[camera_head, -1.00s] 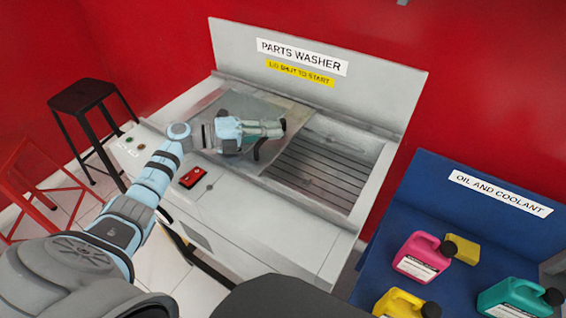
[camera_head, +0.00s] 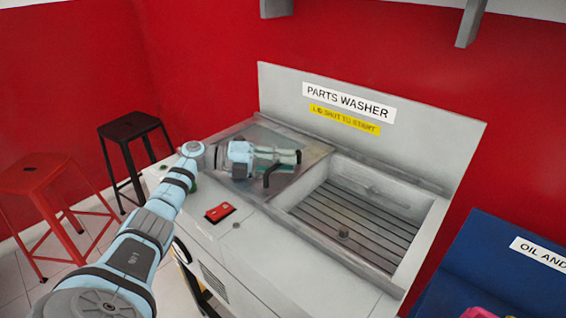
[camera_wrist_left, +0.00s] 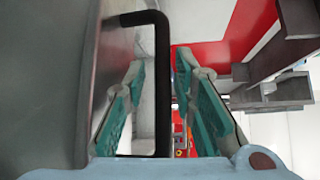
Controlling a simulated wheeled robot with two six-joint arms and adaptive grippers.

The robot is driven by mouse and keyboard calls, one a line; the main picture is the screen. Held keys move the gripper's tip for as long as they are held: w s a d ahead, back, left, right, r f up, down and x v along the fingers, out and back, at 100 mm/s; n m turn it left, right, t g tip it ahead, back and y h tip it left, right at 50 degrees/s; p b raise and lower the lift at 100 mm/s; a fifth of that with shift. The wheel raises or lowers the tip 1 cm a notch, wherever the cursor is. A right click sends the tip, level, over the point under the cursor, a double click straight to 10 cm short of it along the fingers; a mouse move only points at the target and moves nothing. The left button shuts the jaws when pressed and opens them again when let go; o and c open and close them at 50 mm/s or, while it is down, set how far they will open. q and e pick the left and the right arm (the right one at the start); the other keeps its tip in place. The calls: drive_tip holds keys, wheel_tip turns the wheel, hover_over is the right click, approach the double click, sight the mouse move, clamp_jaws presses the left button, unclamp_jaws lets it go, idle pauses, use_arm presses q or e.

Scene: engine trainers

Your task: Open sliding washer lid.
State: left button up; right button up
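The parts washer (camera_head: 345,265) is a grey-white cabinet with a signed backboard. Its flat grey lid (camera_head: 308,148) lies over the left part of the top. The slatted basin (camera_head: 355,222) to the right is uncovered. The lid's black bar handle (camera_head: 268,177) also shows in the left wrist view (camera_wrist_left: 161,80). My left gripper (camera_head: 296,156) is low over the lid at the handle. In the left wrist view its teal fingers (camera_wrist_left: 160,75) are apart, with the handle bar between them and gaps visible on both sides. My right gripper is not in view.
A red switch (camera_head: 220,212) is on the washer's front ledge. A black stool (camera_head: 130,130) and a red stool (camera_head: 38,180) stand left. A blue oil and coolant stand (camera_head: 500,270) is at the right. Grey supports (camera_head: 472,22) hang above.

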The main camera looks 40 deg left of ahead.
use_arm(q)
drive_tip(key=v, duration=1.2)
drive_tip(key=shift+w, duration=0.1)
